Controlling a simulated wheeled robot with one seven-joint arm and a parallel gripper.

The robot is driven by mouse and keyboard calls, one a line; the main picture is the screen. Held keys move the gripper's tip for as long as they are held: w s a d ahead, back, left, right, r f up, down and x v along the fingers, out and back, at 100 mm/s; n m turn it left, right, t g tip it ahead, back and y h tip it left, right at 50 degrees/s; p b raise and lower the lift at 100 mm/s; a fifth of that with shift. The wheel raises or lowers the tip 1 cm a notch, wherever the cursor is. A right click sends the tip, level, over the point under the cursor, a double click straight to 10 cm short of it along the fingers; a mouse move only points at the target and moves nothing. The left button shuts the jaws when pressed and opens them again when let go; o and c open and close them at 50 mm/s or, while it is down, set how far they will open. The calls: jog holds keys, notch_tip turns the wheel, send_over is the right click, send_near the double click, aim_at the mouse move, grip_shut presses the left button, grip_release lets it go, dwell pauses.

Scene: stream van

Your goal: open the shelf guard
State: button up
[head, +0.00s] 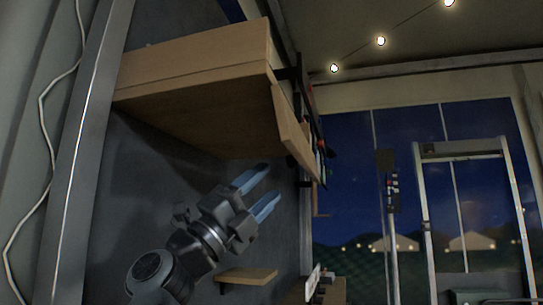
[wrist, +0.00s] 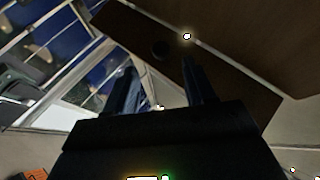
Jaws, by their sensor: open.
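The shelf guard appears to be the narrow wooden flap (head: 292,132) hanging tilted at the right end of a wooden shelf unit (head: 195,68) in the head view. In the wrist view a dark brown strip with a round dark spot, likely the same guard (wrist: 138,38), crosses behind the fingers beside a larger brown panel (wrist: 250,40). My gripper (head: 261,189) is below the shelf unit and the flap, its two blue fingers apart and pointing up to the right. It also shows in the wrist view (wrist: 160,72), with nothing between the fingers. No contact with the flap is visible.
A small wooden shelf (head: 248,275) is on the wall below my gripper. A grey post (head: 75,150) with a white cable stands at the left. A metal frame (head: 425,215) stands at the right before a night-scene backdrop. The space between gripper and flap looks clear.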

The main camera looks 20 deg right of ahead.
jog(key=p+x, duration=0.1)
jog(key=x, duration=0.5)
jog(key=shift+r, duration=0.15)
grip_shut()
dwell(0.4)
